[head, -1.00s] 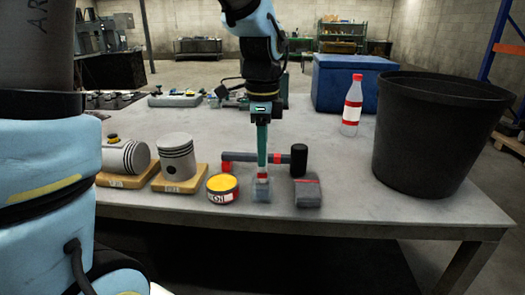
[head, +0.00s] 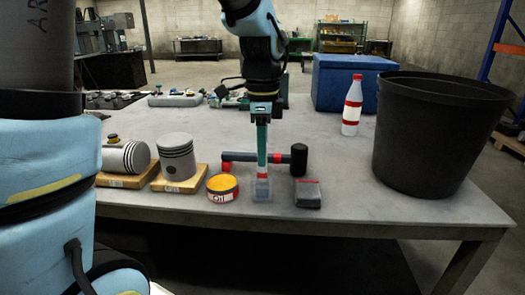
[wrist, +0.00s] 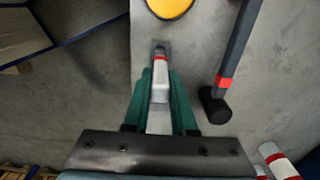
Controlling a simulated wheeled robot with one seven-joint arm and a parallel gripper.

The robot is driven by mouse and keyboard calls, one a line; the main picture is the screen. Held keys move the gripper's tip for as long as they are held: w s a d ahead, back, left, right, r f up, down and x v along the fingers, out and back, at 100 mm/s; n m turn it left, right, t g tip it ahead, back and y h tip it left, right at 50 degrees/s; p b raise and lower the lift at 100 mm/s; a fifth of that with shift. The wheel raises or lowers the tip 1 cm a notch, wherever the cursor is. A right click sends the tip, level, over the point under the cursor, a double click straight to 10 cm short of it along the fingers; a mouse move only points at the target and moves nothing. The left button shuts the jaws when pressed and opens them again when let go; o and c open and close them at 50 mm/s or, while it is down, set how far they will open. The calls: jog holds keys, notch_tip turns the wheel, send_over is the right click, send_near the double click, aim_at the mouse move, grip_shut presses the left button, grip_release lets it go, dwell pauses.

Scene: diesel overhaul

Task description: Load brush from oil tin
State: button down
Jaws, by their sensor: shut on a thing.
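My gripper (head: 262,150) points straight down over the front of the table, with its green fingers shut on the brush (head: 262,187). Below the fingers the brush shows a red band and a pale grey lower end, at or very close to the tabletop. In the wrist view the brush (wrist: 160,66) lies between the fingers, white with a red band and a dark tip. The oil tin (head: 222,187), a low round tin with a yellow-orange top and a red and white label, stands just left of the brush, apart from it. The wrist view shows part of the tin (wrist: 170,6) at the top edge.
A black-headed mallet (head: 270,158) lies behind the brush. A grey block (head: 307,195) sits right of it. Pistons on wooden blocks (head: 180,178) stand left of the tin. A bottle (head: 352,108), blue cooler (head: 340,82) and black bin (head: 430,135) stand at the right.

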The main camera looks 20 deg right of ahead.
jog(key=shift+r, duration=0.1)
dwell(0.3)
jog(key=shift+r+p, duration=3.15)
jog(key=shift+r, duration=0.05)
